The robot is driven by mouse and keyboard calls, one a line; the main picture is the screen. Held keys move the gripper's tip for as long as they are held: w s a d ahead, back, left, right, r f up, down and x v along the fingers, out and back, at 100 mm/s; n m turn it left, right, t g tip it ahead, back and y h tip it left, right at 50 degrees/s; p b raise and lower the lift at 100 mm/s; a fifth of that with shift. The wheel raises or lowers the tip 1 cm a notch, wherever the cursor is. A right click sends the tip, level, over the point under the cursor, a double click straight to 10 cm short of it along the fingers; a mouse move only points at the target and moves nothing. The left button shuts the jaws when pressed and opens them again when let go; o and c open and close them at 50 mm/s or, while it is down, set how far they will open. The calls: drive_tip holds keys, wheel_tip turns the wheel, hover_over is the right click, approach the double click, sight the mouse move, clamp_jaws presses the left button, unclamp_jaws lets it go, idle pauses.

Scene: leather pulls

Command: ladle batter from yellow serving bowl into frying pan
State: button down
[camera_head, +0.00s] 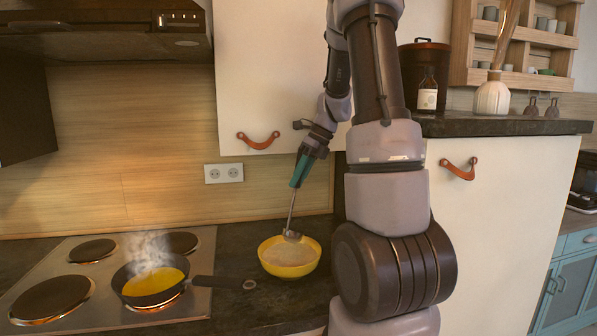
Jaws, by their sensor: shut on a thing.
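The yellow serving bowl (289,270) stands on the dark counter, holding pale batter (284,256). My gripper (303,168) is above the bowl, shut on a ladle (291,222) with a teal handle and a metal shaft. The ladle tilts slightly and its head is inside the bowl, at the batter's surface. How much batter is in the ladle cannot be told. The frying pan (122,281) sits on the front burner to the left, with yellow liquid in it and steam rising. Its dark handle points right, toward the bowl.
The hob (206,262) has other round burners (94,250) around the pan. The range hood (100,45) hangs above it. A wall socket (223,173) is behind. A cabinet with a leather pull (258,141) hangs above the bowl. A tall cabinet (490,220) stands right of my arm.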

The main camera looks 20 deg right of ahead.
wheel_tip(320, 180, down, 6)
drive_tip(key=shift+f, duration=0.25)
idle(0.4)
idle(1.0)
drive_tip(key=s+a+n+t+h, duration=0.1)
drive_tip(key=s+a+t+h, duration=0.2)
drive_tip(key=a, duration=0.4)
drive_tip(key=shift+s+a+h, duration=0.15)
drive_tip(key=shift+s+h, duration=0.6)
drive_tip(key=shift+h, duration=0.35)
wheel_tip(320, 180, up, 7)
idle(0.8)
drive_tip(key=shift+s+f, duration=0.1)
drive_tip(key=shift+f, duration=0.05)
idle(0.7)
